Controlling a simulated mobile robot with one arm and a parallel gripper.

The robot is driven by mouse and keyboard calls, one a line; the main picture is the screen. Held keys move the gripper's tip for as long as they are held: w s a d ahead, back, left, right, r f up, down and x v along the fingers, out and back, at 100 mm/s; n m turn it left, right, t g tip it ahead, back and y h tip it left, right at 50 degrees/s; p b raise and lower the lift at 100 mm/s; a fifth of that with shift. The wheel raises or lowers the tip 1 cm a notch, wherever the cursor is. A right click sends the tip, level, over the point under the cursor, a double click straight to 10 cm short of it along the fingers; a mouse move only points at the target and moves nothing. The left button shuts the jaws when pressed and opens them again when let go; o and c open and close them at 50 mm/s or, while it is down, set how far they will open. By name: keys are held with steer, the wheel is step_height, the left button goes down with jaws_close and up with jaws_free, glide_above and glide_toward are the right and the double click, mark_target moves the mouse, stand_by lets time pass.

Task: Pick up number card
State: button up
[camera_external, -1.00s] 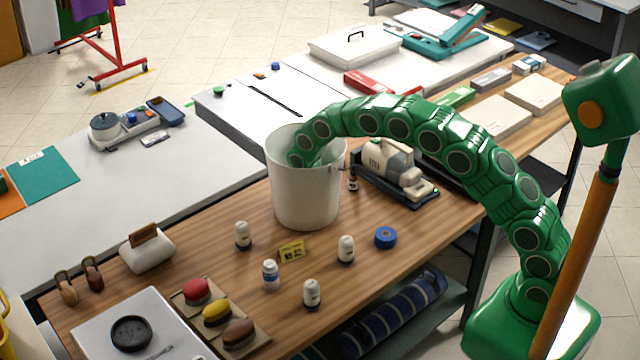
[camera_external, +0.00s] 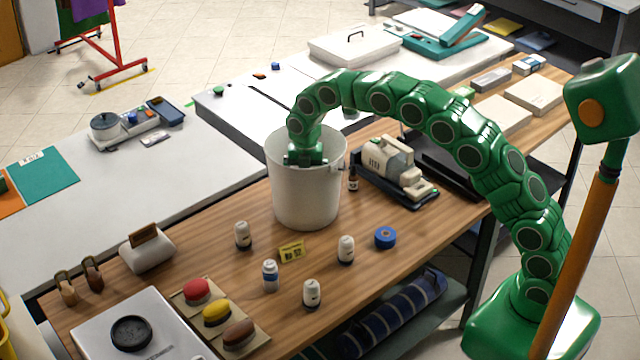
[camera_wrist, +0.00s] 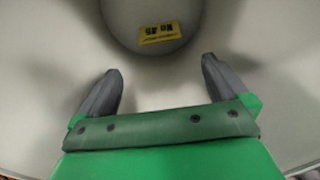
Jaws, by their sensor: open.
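In the wrist view a small yellow number card (camera_wrist: 161,33) with dark print lies inside the white bucket (camera_wrist: 40,95), at its bottom. My gripper (camera_wrist: 158,78) is open, with its two dark fingers apart and nothing between them. The card is ahead of the fingertips and apart from them. In the external view the bucket (camera_external: 306,200) stands on the wooden table, and my gripper points down into its mouth; the fingers are hidden by the bucket wall. Another yellow card (camera_external: 291,251) with dark print is on the table in front of the bucket.
The bucket wall surrounds my gripper closely. A cream machine (camera_external: 392,168) and a small dark bottle (camera_external: 353,180) stand right of the bucket. Several white bottles, a blue tape roll (camera_external: 385,237) and coloured brushes (camera_external: 217,312) are in front. A white dispenser (camera_external: 147,250) is to the left.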

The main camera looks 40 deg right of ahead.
step_height(320, 180, up, 18)
steer(key=m, duration=2.9)
glide_above(291, 244)
steer(key=shift+m, duration=0.3)
step_height(291, 244, down, 23)
steer(key=shift+a+f, duration=0.1)
steer(key=shift+w+f, duration=0.1)
steer(key=shift+f, duration=3.75)
steer(key=shift+c, duration=0.3)
